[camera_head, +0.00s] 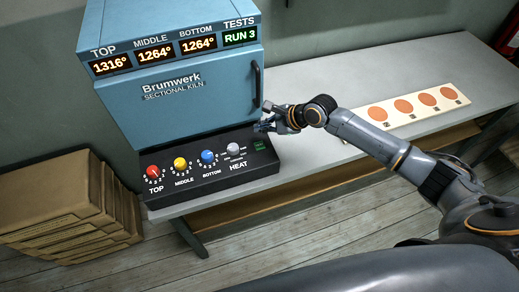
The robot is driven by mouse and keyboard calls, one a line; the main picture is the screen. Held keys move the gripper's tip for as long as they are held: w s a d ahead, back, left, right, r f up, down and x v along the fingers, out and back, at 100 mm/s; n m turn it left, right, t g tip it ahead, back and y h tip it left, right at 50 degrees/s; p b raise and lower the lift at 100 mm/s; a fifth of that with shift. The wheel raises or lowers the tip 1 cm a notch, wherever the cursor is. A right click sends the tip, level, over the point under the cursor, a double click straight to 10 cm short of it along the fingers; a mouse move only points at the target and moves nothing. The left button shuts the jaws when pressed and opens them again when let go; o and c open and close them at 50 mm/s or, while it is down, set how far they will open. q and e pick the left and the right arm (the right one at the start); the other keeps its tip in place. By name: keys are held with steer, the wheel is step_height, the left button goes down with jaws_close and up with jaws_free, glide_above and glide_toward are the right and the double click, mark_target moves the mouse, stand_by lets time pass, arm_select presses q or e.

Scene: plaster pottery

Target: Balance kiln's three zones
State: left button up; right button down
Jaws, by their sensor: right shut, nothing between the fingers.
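The blue Brumwerk sectional kiln (200,105) stands on the bench with its door shut. Its displays (155,53) read TOP 1316°, MIDDLE 1264°, BOTTOM 1264° and TESTS RUN 3. The black control panel (200,182) in front carries a red TOP knob (153,171), a yellow MIDDLE knob (180,163), a blue BOTTOM knob (208,156) and a grey HEAT knob (233,149). A small green-lit button (259,145) sits at the panel's right end. My right gripper (262,127) is shut and empty, just above that button; contact cannot be told. My left gripper is not in view.
A pale strip with several orange discs (412,118) lies on the grey bench (350,80) to the right. Stacked cardboard boxes (60,205) stand on the floor at the left. The kiln's black door handle (257,85) is close above my right gripper.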

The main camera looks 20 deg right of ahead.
mark_target(262, 146)
step_height(262, 146, down, 4)
steer(key=b, duration=0.3)
steer(key=shift+r+b, duration=0.1)
steer(key=shift+b, duration=0.25)
steer(key=shift+f, duration=0.95)
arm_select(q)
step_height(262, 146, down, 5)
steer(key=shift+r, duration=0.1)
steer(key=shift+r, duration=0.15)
arm_select(e)
steer(key=shift+f, duration=0.15)
steer(key=shift+f, duration=0.15)
